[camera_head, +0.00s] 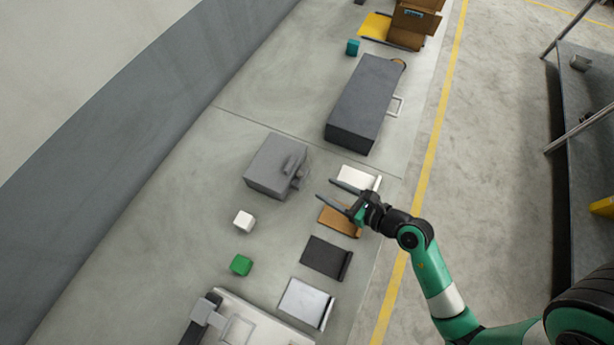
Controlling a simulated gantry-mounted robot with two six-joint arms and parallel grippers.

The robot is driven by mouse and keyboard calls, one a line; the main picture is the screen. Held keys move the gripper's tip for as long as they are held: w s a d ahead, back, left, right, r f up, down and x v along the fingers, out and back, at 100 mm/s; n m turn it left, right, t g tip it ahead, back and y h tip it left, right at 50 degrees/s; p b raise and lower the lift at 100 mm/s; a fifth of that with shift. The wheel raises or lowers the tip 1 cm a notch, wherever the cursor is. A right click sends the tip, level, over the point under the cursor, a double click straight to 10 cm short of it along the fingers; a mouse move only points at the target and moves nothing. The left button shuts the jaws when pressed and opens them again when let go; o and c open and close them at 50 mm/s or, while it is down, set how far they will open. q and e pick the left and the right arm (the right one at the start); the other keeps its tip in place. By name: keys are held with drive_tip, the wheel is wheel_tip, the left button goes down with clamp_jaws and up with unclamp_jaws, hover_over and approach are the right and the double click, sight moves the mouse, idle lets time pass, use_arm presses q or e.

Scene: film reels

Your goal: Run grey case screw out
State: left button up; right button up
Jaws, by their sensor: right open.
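The grey case (270,163) stands on the pale bench, left of the middle of the head view. A grey knob or screw (294,166) sticks out of its right side, facing my right gripper. Its fine shape is too small to tell. My right gripper (325,192) is open and empty, its two fingers pointing left, a little to the right of and below the case. A gap lies between the fingers and the case. My left gripper is not in view.
A long dark box (366,103) stands behind. White (356,177), orange-brown (340,221), black (325,257) and silver (304,302) flat pieces lie along the right side. A white cube (244,221) and green cube (241,265) lie below the case. Bench left of the case is clear.

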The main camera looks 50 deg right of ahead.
sight(302, 176)
drive_tip(key=b+x, duration=0.2)
drive_tip(key=x, duration=0.7)
drive_tip(key=shift+r, duration=0.1)
clamp_jaws()
